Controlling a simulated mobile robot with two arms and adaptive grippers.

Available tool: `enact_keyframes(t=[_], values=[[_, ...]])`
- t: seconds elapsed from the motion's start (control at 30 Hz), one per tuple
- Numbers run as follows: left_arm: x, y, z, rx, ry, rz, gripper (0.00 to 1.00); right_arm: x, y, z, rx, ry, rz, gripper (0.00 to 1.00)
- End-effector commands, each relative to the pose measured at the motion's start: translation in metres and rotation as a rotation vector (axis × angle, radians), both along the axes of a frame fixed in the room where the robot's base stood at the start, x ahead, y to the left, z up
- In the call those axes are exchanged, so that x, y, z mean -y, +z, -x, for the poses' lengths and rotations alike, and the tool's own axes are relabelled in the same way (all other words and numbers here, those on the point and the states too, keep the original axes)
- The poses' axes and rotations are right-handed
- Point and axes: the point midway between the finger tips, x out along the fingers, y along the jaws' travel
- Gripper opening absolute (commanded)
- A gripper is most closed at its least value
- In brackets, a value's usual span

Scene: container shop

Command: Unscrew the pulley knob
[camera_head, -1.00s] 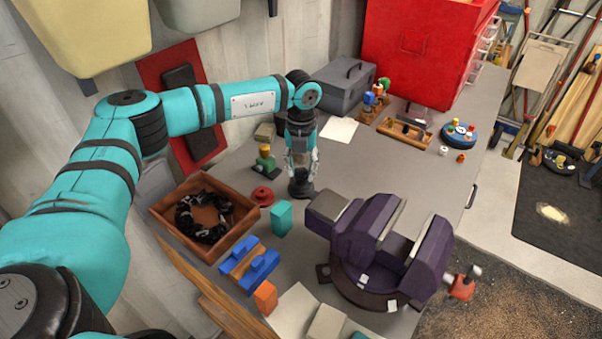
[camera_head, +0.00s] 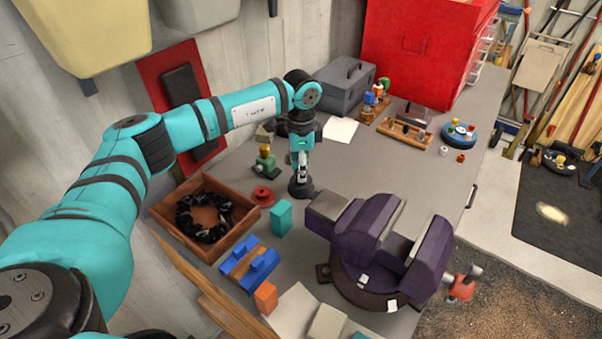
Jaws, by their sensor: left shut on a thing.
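My left gripper (camera_head: 300,174) points straight down over a dark round piece (camera_head: 301,188) standing on the grey workbench (camera_head: 345,175). Its fingers are shut on the top of this piece, which I take for the pulley knob on its base. The fingers hide most of the knob, so I cannot tell how far it is turned. A red spool-like piece (camera_head: 263,196) lies to the left, apart from the gripper. My right gripper is not in view.
A wooden tray with a black coil (camera_head: 158,213) stands left. A green piece with a yellow top (camera_head: 264,160) stands behind it. A large purple vise (camera_head: 361,226) is close on the right. Blue, teal and orange blocks lie in front.

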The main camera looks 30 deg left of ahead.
Motion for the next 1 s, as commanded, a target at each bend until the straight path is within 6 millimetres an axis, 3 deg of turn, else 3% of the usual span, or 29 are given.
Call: enact_keyframes(t=[0.17,0.2,0.4,0.57,0.67,0.87,1.0], values=[[-0.0003,0.0020,-0.0012,0.004,0.024,-0.001,0.00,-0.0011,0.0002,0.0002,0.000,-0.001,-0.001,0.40],[-0.0003,0.0020,-0.0013,0.005,0.023,0.000,0.36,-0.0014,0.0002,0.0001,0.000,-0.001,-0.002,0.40],[-0.0001,0.0017,-0.0010,0.004,0.021,0.000,0.60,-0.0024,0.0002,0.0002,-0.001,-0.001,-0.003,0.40],[0.0000,0.0010,-0.0006,0.002,0.020,0.000,0.60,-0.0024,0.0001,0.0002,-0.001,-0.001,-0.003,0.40],[0.0000,0.0007,-0.0005,0.001,0.020,0.000,0.51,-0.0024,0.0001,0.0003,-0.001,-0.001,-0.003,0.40],[0.0001,0.0005,-0.0003,0.001,0.019,0.000,0.51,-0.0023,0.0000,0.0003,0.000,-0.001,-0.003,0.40],[0.0002,0.0003,-0.0003,0.001,-0.167,0.000,0.51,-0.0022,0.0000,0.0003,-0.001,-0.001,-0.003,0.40]])
